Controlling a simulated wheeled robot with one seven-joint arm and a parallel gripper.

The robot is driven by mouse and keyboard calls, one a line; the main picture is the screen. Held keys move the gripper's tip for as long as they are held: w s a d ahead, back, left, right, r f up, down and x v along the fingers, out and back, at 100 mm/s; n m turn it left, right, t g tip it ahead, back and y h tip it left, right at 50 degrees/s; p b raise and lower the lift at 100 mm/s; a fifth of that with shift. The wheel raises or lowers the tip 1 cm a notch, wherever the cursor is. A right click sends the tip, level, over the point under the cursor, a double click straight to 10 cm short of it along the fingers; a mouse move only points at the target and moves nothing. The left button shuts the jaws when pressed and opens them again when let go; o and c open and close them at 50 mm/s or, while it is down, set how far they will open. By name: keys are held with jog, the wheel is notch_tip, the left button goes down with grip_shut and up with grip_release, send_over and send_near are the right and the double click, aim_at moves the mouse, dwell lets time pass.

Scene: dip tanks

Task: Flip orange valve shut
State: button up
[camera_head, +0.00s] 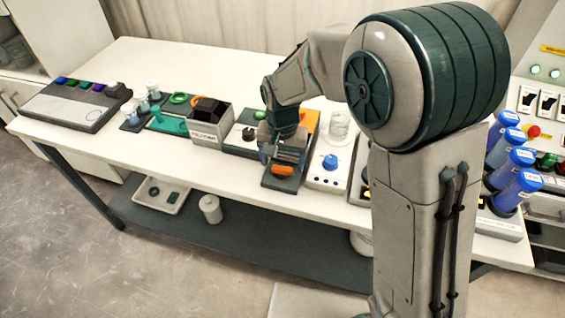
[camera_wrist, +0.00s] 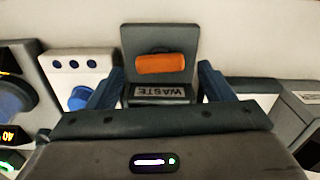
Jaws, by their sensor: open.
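The orange valve handle (camera_wrist: 161,63) sits on a dark grey block (camera_wrist: 136,44) with a "WASTE" label (camera_wrist: 160,92), which reads upside down in the wrist view. The handle lies crosswise there, between the lines of the two fingers. My gripper (camera_wrist: 160,72) is open and empty, one finger to each side of the block; I cannot tell how far they are from the handle. In the head view the orange handle (camera_head: 283,170) shows at the front of its dark base, just below my gripper (camera_head: 285,158). My gripper hides the back of the valve block there.
A white box with a blue knob (camera_head: 330,162) stands close on the right. Blue-capped tubes (camera_head: 510,170) are at the far right. The front table strip (camera_head: 130,143) is clear.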

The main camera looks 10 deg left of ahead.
jog(key=shift+f, duration=1.05)
jog(key=c, duration=1)
jog(key=shift+m, duration=0.6)
jog(key=o, duration=1)
